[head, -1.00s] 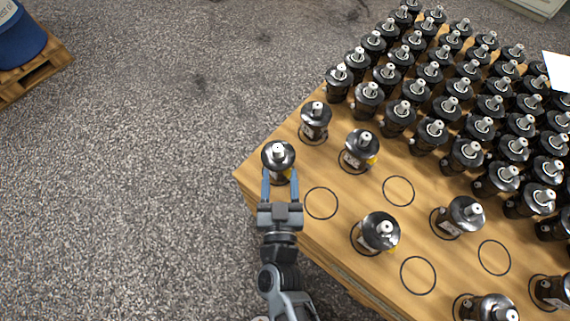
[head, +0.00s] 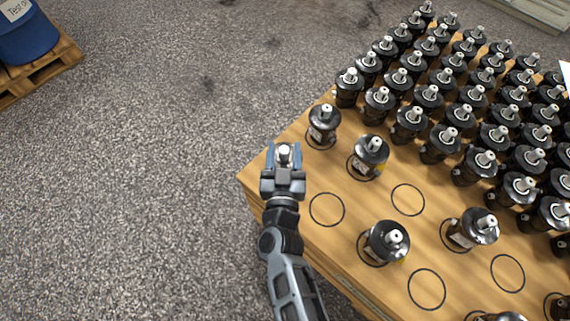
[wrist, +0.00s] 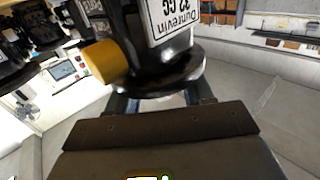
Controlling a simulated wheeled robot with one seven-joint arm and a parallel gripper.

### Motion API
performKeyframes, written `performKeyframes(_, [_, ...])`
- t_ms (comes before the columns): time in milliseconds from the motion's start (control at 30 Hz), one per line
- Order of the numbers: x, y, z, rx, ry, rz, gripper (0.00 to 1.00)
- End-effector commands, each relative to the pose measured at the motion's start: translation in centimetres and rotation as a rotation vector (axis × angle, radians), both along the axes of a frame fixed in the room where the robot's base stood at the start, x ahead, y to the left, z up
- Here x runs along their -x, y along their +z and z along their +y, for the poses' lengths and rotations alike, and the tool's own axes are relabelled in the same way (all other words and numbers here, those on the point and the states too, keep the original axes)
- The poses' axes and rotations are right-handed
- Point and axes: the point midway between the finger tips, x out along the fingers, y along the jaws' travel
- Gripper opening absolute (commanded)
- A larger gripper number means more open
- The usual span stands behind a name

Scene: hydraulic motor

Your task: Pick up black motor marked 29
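My gripper (head: 284,153) is at the near-left corner of the pallet, over the corner black motor. The motor's pale shaft (head: 284,155) shows between my two fingers; most of its body is hidden by my gripper. In the wrist view this black motor (wrist: 155,75) fills the upper middle, with a dark round flange, a yellow cap (wrist: 105,61) and a white label (wrist: 168,18) that appears upside down. My fingers are spread, one on each side of it. No grip on it can be made out. No number 29 is readable.
Other black motors stand close by on the wooden pallet (head: 350,190), the nearest behind (head: 323,124) and to the right (head: 370,155). Empty marked circles lie to the right. Dense rows of motors fill the back right.

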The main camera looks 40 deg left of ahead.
Motion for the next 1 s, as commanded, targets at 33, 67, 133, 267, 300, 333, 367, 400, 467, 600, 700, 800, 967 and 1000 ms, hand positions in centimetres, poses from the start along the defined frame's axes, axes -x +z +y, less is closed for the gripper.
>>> performKeyframes(33, [0.00, 0.00, -0.01, 0.000, 0.000, 0.000, 0.46])
performKeyframes(67, [0.00, 0.00, -0.01, 0.000, 0.000, 0.000, 0.43])
performKeyframes(133, [0.01, 0.00, -0.02, 0.000, 0.000, 0.000, 0.36])
performKeyframes(267, [0.01, 0.00, -0.03, 0.000, 0.000, 0.000, 0.24])
performKeyframes(300, [0.01, 0.00, -0.03, 0.000, 0.000, 0.000, 0.20])
performKeyframes(333, [0.01, -0.01, -0.03, 0.000, 0.000, 0.000, 0.17])
performKeyframes(367, [0.02, -0.01, -0.03, 0.000, 0.000, 0.000, 0.14])
performKeyframes(400, [0.01, -0.01, -0.03, 0.000, 0.000, 0.000, 0.11])
performKeyframes(467, [0.02, -0.01, -0.04, 0.000, 0.000, 0.000, 0.05])
performKeyframes(600, [0.03, -0.01, -0.03, 0.000, 0.000, 0.000, 0.00])
performKeyframes(700, [0.02, -0.02, -0.04, 0.000, 0.000, 0.000, 0.00])
performKeyframes(800, [0.02, -0.02, -0.04, 0.000, 0.000, 0.000, 0.00])
performKeyframes(967, [0.03, -0.02, -0.04, 0.000, 0.000, 0.000, 0.00])
performKeyframes(1000, [0.03, -0.02, -0.04, 0.000, 0.000, 0.000, 0.00])
